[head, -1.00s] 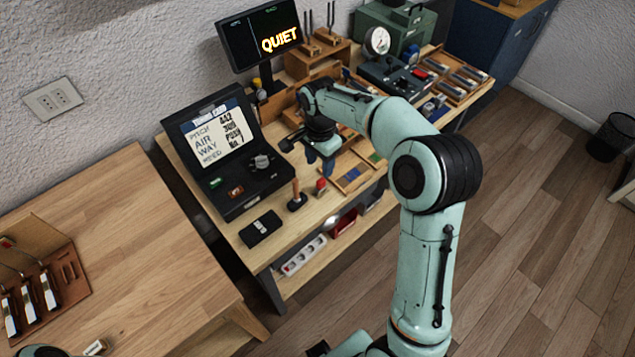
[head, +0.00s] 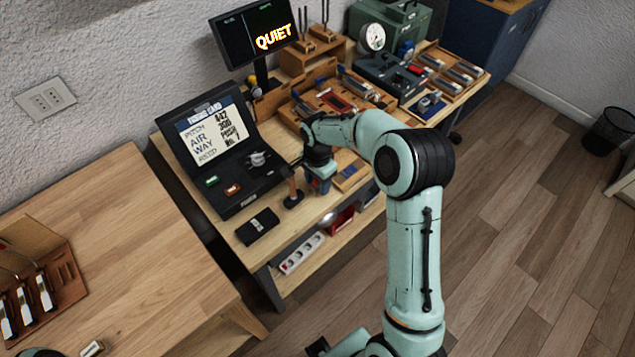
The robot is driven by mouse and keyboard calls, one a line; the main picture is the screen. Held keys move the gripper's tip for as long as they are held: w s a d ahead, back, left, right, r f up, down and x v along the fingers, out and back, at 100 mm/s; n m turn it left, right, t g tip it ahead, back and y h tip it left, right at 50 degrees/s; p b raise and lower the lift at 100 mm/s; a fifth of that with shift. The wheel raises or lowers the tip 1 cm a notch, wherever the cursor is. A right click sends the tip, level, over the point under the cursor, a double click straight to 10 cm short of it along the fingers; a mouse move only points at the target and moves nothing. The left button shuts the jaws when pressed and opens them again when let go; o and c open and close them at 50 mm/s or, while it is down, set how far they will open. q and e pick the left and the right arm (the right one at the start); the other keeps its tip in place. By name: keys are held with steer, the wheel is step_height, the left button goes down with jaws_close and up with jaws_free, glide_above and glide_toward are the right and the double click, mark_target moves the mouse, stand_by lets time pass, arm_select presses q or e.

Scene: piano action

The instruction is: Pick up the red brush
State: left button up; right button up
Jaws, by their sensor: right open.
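My right gripper (head: 320,184) points down over the front part of the workbench, just right of a brown-handled tool standing on a dark base (head: 292,190). It is open. No red brush can be made out now. The small red-topped object that stood beside the brown-handled tool earlier is covered by my gripper. I cannot tell whether the fingers are around it or touching it. My left gripper is not in view.
The tuning device (head: 215,150) with its lit card stands left of my gripper. A black box (head: 257,226) lies in front of it. A tray with a red piece (head: 337,101) lies behind. A wooden table (head: 120,240) fills the lower left, its right half mostly clear.

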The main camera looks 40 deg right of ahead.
jaws_close()
steer(key=shift+r, duration=0.1)
